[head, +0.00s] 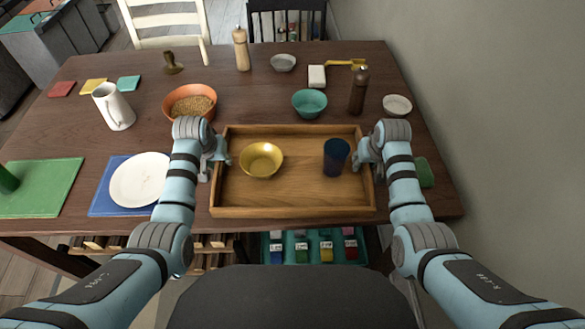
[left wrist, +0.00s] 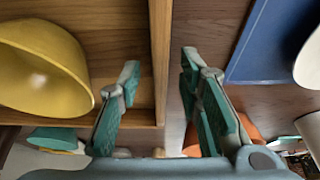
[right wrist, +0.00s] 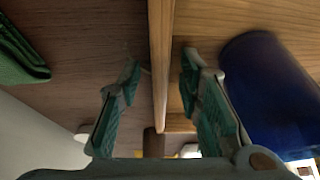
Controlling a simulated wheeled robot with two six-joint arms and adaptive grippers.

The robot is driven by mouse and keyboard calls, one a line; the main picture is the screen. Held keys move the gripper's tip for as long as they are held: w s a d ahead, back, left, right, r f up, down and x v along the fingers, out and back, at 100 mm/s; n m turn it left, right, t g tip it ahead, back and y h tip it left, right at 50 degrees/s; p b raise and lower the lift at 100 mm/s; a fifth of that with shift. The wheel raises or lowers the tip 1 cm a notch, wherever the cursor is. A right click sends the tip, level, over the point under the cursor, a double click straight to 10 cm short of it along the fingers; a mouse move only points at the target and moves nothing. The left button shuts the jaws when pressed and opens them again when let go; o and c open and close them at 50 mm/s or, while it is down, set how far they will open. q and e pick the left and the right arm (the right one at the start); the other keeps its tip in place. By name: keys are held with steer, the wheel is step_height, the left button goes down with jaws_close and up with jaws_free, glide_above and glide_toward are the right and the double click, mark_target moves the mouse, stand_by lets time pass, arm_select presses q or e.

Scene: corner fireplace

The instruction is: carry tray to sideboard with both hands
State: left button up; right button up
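A wooden tray (head: 292,212) lies on the dark table near its front edge. It holds a yellow bowl (head: 261,159) on the left and a dark blue cup (head: 336,157) on the right. My left gripper (head: 218,152) is at the tray's left wall. In the left wrist view its fingers (left wrist: 160,88) stand open on either side of that wall (left wrist: 160,45), with gaps. My right gripper (head: 365,153) is at the right wall. In the right wrist view its fingers (right wrist: 160,80) are open around that wall (right wrist: 160,40), apart from it.
A white plate (head: 140,180) on a blue mat (head: 103,200) is left of the tray. An orange bowl (head: 189,102), teal bowl (head: 309,103) and brown mill (head: 358,90) stand behind it. A green cloth (head: 424,173) lies to the right, near the wall (head: 500,120).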

arm_select(q)
jaws_close()
arm_select(e)
jaws_close()
arm_select(q)
steer(key=shift+r, duration=0.1)
arm_select(e)
steer(key=shift+r, duration=0.1)
